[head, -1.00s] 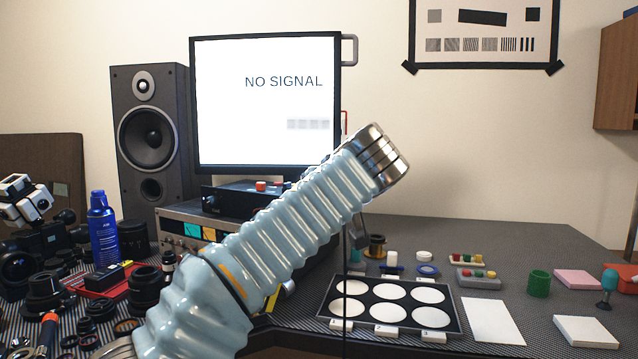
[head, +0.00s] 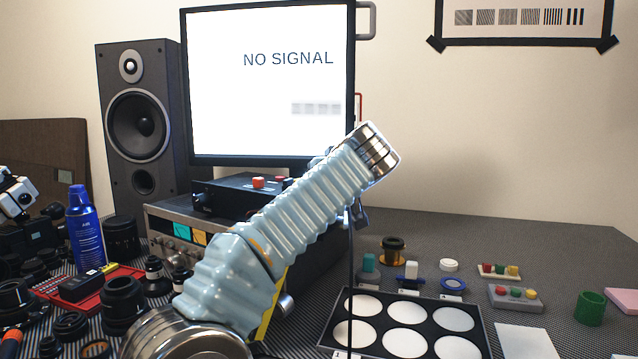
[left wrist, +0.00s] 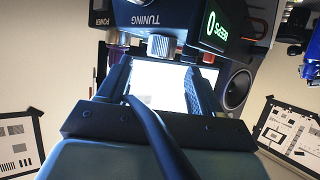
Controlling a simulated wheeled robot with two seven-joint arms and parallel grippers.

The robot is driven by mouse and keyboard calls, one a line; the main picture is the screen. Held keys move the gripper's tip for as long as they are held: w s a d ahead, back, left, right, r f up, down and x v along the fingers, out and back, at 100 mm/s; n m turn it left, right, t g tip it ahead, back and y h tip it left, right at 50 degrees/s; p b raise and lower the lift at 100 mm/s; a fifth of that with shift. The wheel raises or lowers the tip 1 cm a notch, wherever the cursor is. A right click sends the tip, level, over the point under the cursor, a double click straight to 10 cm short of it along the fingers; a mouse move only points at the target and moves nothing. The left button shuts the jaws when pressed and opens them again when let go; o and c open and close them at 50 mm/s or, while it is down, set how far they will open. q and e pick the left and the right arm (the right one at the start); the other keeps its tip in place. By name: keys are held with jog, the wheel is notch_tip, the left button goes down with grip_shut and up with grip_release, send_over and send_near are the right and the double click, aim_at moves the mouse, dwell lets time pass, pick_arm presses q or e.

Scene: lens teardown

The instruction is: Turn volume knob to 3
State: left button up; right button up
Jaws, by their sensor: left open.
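The receiver (head: 163,229), with a silver front and lit coloured meters, stands below the monitor in the head view, mostly behind my left arm. A silver round part (head: 286,305) shows below the arm; I cannot tell whether it is a knob. In the left wrist view, a dark panel holds a silver knob (left wrist: 162,46) under the word TUNING, with a green display beside it. No volume label or scale is readable. My left gripper (left wrist: 160,70) is open, its fingers apart below the TUNING knob in the picture, with nothing visibly held. My right gripper is out of view.
A black box (head: 235,192) with red buttons sits on the receiver. The monitor (head: 268,85) and speaker (head: 142,115) stand behind. Lenses and a blue can (head: 85,228) crowd the left. A tray of white discs (head: 410,325) lies right. A dark cable (left wrist: 150,120) crosses my gripper.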

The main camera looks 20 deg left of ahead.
pick_arm(q)
jog(key=p+x, duration=0.1)
jog(key=x, duration=0.5)
jog(key=c, duration=1)
jog(key=shift+o, duration=0.2)
